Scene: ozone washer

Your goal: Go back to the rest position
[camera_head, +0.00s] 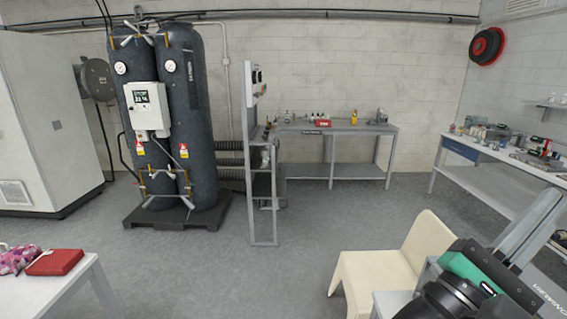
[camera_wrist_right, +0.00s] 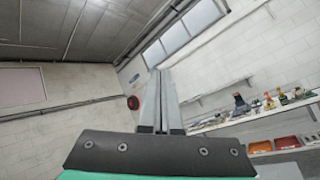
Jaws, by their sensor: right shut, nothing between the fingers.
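My right gripper (camera_head: 549,203) is at the lower right of the head view, with its green and black wrist below it and its long grey fingers pointing up and to the right. In the right wrist view the two fingers (camera_wrist_right: 161,78) lie side by side, shut with nothing between them. They point up past the white wall, clear of any object. My left gripper does not show in the head view.
A cream chair (camera_head: 395,262) stands just left of my right arm. A cluttered workbench (camera_head: 487,180) is behind it. A white table (camera_head: 62,296) with a red case (camera_head: 55,262) is at the lower left. Dark tanks (camera_head: 190,110) stand behind. The middle floor is clear.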

